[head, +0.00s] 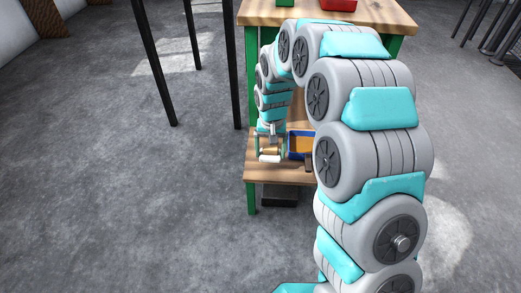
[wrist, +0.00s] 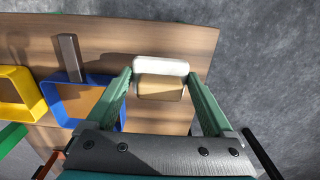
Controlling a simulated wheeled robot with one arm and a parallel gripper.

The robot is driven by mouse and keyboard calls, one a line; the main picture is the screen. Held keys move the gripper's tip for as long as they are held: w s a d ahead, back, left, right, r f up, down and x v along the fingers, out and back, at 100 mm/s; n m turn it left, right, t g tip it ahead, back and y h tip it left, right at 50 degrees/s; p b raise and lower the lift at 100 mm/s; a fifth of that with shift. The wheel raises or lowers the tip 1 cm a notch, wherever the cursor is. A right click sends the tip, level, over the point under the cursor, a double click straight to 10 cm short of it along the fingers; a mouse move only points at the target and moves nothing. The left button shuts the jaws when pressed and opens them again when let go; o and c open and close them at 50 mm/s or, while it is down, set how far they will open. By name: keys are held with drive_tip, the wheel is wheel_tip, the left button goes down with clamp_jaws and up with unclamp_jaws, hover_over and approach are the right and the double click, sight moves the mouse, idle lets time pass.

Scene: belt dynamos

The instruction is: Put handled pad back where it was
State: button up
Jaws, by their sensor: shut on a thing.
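The handled pad (wrist: 161,88) shows in the wrist view as a tan block with a rounded white part (wrist: 160,66) along its far side. My gripper (wrist: 160,76) is shut on it, with one green finger on each side. In the head view the pad (head: 269,157) is small, at the left end of the low wooden shelf (head: 275,174), with my gripper (head: 270,145) around it. I cannot tell whether the pad touches the shelf or hangs just above it.
A blue bin (wrist: 72,104) stands left of my gripper, with a yellow bin (wrist: 18,112) beyond it. A grey bar (wrist: 69,48) stands by the blue bin. Above is the wooden bench top (head: 386,14) with a red bin (head: 338,5).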

drive_tip(key=w+a, duration=0.3)
drive_tip(key=w, duration=0.1)
drive_tip(key=shift+a+f, duration=0.25)
drive_tip(key=shift+f, duration=1.8)
drive_tip(key=o, duration=0.9)
drive_tip(key=shift+f+b, duration=0.1)
drive_tip(key=shift+b, duration=0.2)
